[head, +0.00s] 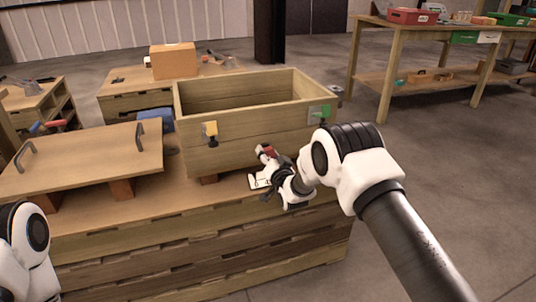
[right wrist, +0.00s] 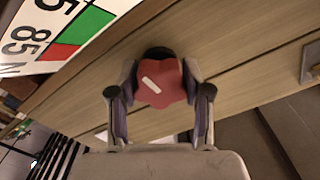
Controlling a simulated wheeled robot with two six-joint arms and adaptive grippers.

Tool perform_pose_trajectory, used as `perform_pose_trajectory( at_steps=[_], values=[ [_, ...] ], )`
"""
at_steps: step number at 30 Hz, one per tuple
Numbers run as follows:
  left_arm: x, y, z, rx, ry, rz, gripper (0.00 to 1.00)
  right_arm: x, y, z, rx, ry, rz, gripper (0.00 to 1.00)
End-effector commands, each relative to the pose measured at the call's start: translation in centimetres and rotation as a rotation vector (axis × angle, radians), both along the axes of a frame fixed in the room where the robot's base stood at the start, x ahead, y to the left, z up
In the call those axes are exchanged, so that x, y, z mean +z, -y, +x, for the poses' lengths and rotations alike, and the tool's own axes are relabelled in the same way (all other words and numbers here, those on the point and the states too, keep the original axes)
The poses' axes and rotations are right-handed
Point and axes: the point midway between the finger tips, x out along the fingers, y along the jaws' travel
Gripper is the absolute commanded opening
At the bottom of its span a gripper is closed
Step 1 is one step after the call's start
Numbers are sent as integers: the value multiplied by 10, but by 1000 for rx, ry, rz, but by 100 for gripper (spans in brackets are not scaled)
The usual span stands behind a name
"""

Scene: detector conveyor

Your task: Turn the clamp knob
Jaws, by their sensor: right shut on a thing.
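The clamp knob (right wrist: 168,92) is red and lobed, with a short white mark on its face. In the right wrist view it sits against a wooden wall, between the two fingers of my right gripper (right wrist: 158,84), which is shut on it. In the head view my right gripper (head: 267,153) is at the front of the open wooden box (head: 235,150), and a bit of red shows there. A scale plate (right wrist: 62,28) with large numbers and green and red fields lies near the knob. Of my left arm only a white link shows; its gripper is out of view.
A wooden panel (head: 95,150) with two dark handles lies left of the box. A cardboard box (head: 174,61) stands behind. Open floor lies to the right.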

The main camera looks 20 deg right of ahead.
Motion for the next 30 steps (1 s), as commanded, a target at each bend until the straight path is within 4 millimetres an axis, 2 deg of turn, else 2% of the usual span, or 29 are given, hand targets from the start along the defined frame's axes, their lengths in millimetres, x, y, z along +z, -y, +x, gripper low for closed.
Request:
perform_pose_trajectory(
  at_steps=[13, 14, 15, 16, 26, 30],
  values=[
    [0, 0, 0, 0, 0, 0, 40, 1, 0, 0, 0, 2, 11, 14],
    [0, 0, 0, 0, 0, 0, 40, 1, 0, 0, 0, 2, 11, 56],
    [0, 0, 0, 0, 0, 0, 40, 1, 0, 0, 0, 2, 11, 70],
    [0, 0, 0, 0, 0, 0, 40, 1, 0, 0, 0, 2, 11, 75],
    [0, 0, 0, 0, 0, 0, 40, 0, 0, -1, -1, 1, 10, 75],
    [0, 0, 0, 0, 0, 0, 40, 0, 1, -16, 0, -2, 10, 75]
  ],
)
